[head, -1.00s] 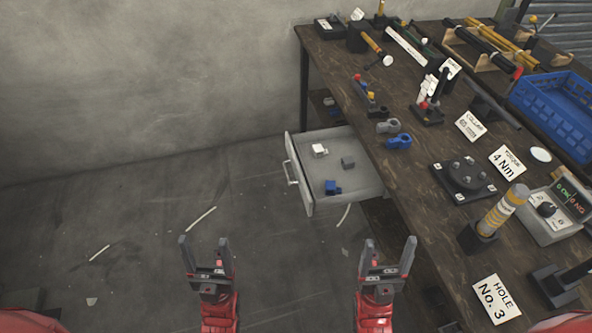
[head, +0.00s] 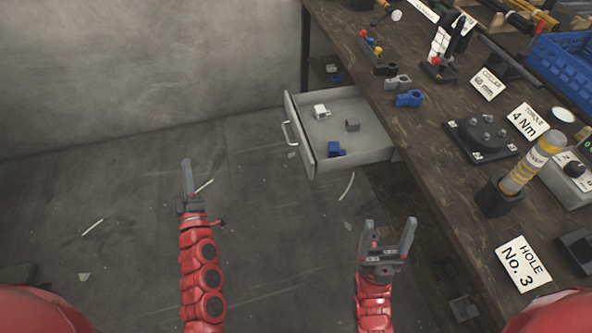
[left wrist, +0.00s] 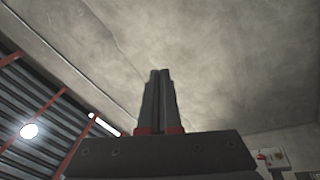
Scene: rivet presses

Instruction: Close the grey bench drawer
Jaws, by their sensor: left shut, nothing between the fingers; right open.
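The grey bench drawer (head: 367,154) is pulled out to the left from under the workbench, with its handle (head: 289,134) on the left front panel. Inside lie a white block (head: 321,111), a dark grey block (head: 353,125) and a blue block (head: 336,149). My left gripper (head: 187,163) is shut and empty, left of and below the drawer, apart from it. Its closed fingers also show in the left wrist view (left wrist: 158,100). My right gripper (head: 390,226) is open and empty, below the drawer in the picture and beside the bench.
The dark wooden workbench (head: 437,190) fills the right side. The floor left of the drawer is open, with thin pale scraps.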

